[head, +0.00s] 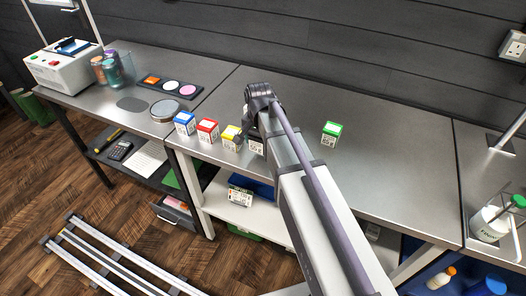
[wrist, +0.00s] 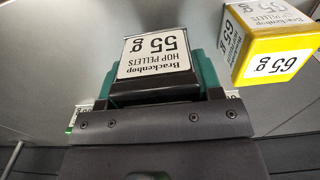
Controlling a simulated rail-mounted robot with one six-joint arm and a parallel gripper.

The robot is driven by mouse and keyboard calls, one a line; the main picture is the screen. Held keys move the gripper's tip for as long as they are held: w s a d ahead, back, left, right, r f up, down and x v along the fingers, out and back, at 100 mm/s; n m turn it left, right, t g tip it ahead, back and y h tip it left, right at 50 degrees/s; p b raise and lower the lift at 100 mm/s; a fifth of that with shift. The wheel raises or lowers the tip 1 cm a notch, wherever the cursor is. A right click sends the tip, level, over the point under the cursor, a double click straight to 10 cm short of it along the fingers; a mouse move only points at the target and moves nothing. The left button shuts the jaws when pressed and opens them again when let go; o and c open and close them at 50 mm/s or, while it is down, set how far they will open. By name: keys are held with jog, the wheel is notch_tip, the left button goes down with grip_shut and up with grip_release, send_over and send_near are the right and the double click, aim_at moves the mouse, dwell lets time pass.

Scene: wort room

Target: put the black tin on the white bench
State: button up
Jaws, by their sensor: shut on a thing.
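The black tin shows in the wrist view with its white 55 g hop pellet label (wrist: 157,55) and black edge. My gripper (wrist: 155,82) is shut on it, a teal pad at each side. In the head view my gripper (head: 255,132) is over the front edge of the middle steel-topped bench (head: 385,160), which has white legs and a white lower shelf. The black tin (head: 256,147) is mostly hidden there by my arm. Whether it touches the bench top is not clear.
Yellow (head: 231,137), red (head: 207,131) and blue (head: 184,123) tins stand in a row left of my gripper. A green tin (head: 331,133) stands to the right. The bench top behind and right of it is clear. A black-legged bench (head: 90,92) adjoins at left.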

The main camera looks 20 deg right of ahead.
aim_at(260, 148)
notch_tip(260, 148, down, 4)
jog(key=b, duration=0.3)
jog(key=shift+r, duration=0.1)
jog(key=shift+r+p, duration=0.3)
jog(key=shift+p, duration=0.05)
jog(key=shift+f, duration=0.25)
jog(key=o, duration=1)
jog(key=shift+r, duration=0.1)
notch_tip(260, 148, up, 13)
jog(key=p, duration=1.2)
jog(key=shift+f, duration=0.2)
jog(key=shift+s+f+n+b, duration=0.2)
jog(key=shift+s+n, duration=1.15)
jog(key=shift+s, duration=1.05)
jog(key=shift+s+f+n+b, duration=0.2)
jog(key=shift+s+n, duration=1.1)
jog(key=shift+s, duration=1.05)
jog(key=shift+s+f+n+b, duration=0.1)
jog(key=shift+s+f+n, duration=0.15)
jog(key=shift+s+n, duration=1.65)
